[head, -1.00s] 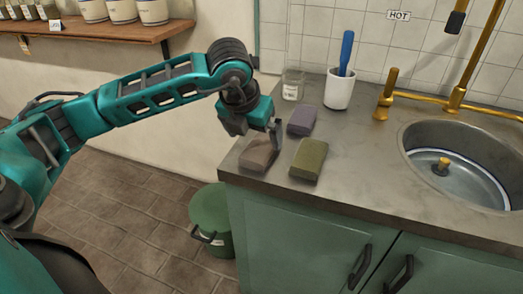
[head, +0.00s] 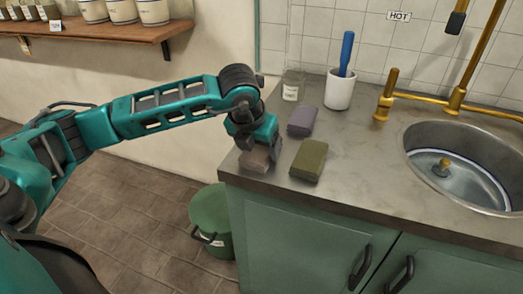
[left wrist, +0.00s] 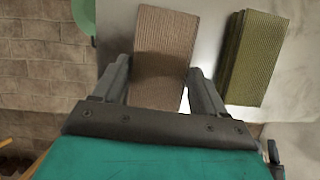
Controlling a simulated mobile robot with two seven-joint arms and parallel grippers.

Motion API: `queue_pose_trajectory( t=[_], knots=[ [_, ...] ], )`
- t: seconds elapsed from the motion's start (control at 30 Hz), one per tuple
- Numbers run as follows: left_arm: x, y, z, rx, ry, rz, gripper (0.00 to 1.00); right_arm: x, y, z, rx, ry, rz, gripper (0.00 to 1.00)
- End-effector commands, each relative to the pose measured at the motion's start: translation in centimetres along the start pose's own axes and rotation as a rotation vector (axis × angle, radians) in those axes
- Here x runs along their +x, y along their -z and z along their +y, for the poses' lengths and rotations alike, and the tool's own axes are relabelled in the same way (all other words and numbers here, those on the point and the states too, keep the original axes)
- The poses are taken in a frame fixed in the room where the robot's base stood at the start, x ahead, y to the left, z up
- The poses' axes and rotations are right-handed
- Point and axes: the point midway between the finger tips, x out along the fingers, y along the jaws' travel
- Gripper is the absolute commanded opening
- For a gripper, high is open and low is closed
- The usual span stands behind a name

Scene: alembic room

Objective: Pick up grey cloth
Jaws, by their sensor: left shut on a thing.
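The grey cloth (head: 254,161), a folded block of brownish grey, is at the left front corner of the counter. My left gripper (head: 259,147) is down over it from above and hides part of it. In the left wrist view the cloth (left wrist: 163,50) runs between the two fingers of my left gripper (left wrist: 163,85), which are shut on it. I cannot tell whether the cloth is clear of the counter. My right gripper is not in view.
An olive cloth (head: 309,160) lies close to the right, also in the left wrist view (left wrist: 257,55). A purple-grey cloth (head: 302,121) lies behind. A glass jar (head: 292,88), white cup (head: 340,92) and sink (head: 465,165) are further off. A green bin (head: 211,218) stands below.

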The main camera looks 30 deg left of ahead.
Motion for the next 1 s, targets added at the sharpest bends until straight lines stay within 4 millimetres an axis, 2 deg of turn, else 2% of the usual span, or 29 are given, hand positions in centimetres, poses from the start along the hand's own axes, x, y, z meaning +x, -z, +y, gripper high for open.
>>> queue_pose_trajectory(
  t=[0.03,0.2,0.47,0.63,0.77,1.0],
  knots=[
    [0.0,0.0,0.0,0.000,0.000,-0.001,0.57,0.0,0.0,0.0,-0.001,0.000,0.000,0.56],
    [0.0,0.0,0.0,0.000,0.000,-0.001,0.42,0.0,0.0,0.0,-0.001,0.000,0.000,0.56],
    [-0.2,-0.1,0.0,0.000,0.000,-0.002,0.42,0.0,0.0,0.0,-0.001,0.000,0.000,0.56],
    [-1.3,-0.6,0.0,-0.001,0.001,-0.004,0.42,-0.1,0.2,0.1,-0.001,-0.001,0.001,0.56],
    [-3.2,-1.4,0.0,-0.001,0.001,-0.006,0.42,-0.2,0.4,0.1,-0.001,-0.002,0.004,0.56],
    [-9.5,-4.1,-0.1,0.000,0.004,-0.010,0.42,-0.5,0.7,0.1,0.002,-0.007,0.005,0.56]
  ],
)
